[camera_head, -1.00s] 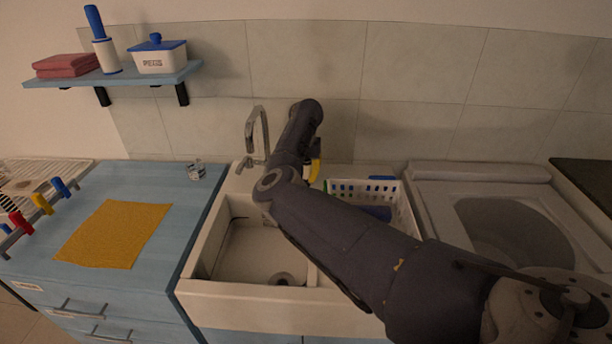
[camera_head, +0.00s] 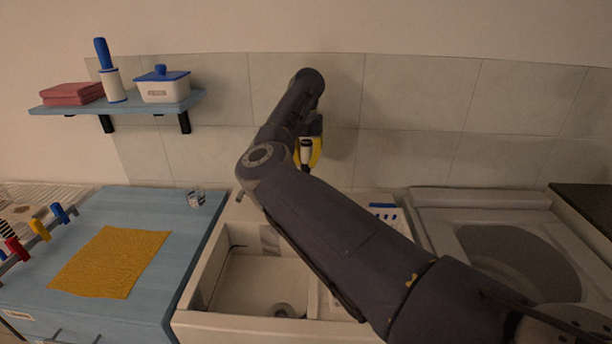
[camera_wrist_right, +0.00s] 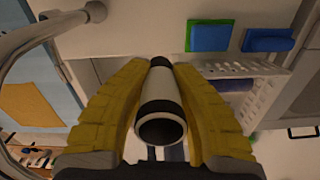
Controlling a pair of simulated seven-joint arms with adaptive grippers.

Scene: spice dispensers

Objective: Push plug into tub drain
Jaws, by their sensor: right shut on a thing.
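My right gripper (camera_head: 309,165) is in front of the tiled wall, above the back of the tub. Its yellow fingers are shut on a black-and-white cylinder (camera_head: 306,149). In the right wrist view the cylinder (camera_wrist_right: 160,112) lies between both fingers (camera_wrist_right: 160,100), with its dark round end toward the camera. I cannot tell whether it is the plug. The white tub (camera_head: 205,325) is below my right arm. Its round drain (camera_head: 283,310) shows on the floor near the front, apart from the gripper. My left gripper is not in view.
A chrome tap (camera_wrist_right: 30,35) passes close to the gripper in the right wrist view. A white basket (camera_wrist_right: 275,95) is right of the tub. A small shiny item (camera_head: 196,197) and yellow cloth (camera_head: 112,262) lie on the blue counter. A shelf (camera_head: 118,105) hangs at upper left.

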